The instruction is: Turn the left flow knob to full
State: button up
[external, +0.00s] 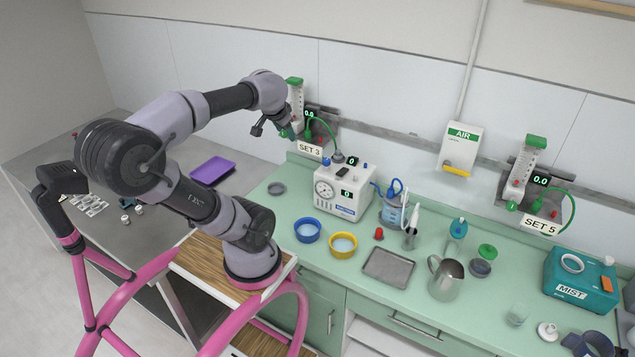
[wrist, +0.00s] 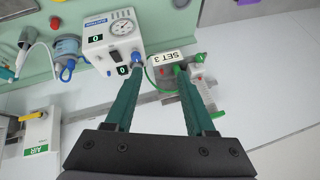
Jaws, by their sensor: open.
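The left flowmeter (external: 296,98), above the SET 3 label (external: 310,149), is a clear tube with a green cap on the wall rail. Its display (external: 309,114) reads 0.0. What looks like its green flow knob (external: 283,133) is low on its left side, partly hidden by my arm. In the wrist view, which is upside down, a green knob-like part (wrist: 199,57) shows just beyond and right of the right finger. My gripper (wrist: 159,68) is open and empty, its fingertips apart in front of the SET 3 label. I cannot tell whether a finger touches anything.
A green hose runs from the flowmeter toward the white pump box (external: 344,190) below. A second flowmeter, SET 5 (external: 526,165), is far right, past the AIR box (external: 460,148). Bowls, a tray (external: 389,267) and a jug (external: 444,278) occupy the green counter.

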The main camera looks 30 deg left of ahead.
jog(key=w+a+n+g+y, duration=0.15)
jog(key=w+a+n, duration=0.25)
jog(key=w+n, duration=0.4)
jog(key=n+g, duration=0.5)
jog(key=n, duration=0.7)
send_near(285, 134)
jog(key=shift+y, duration=0.35)
jog(key=x, duration=0.6)
jog(key=w+x, duration=0.1)
jog(key=x, duration=0.2)
jog(key=shift+a, duration=0.2)
jog(key=shift+f, duration=0.1)
grip_shut()
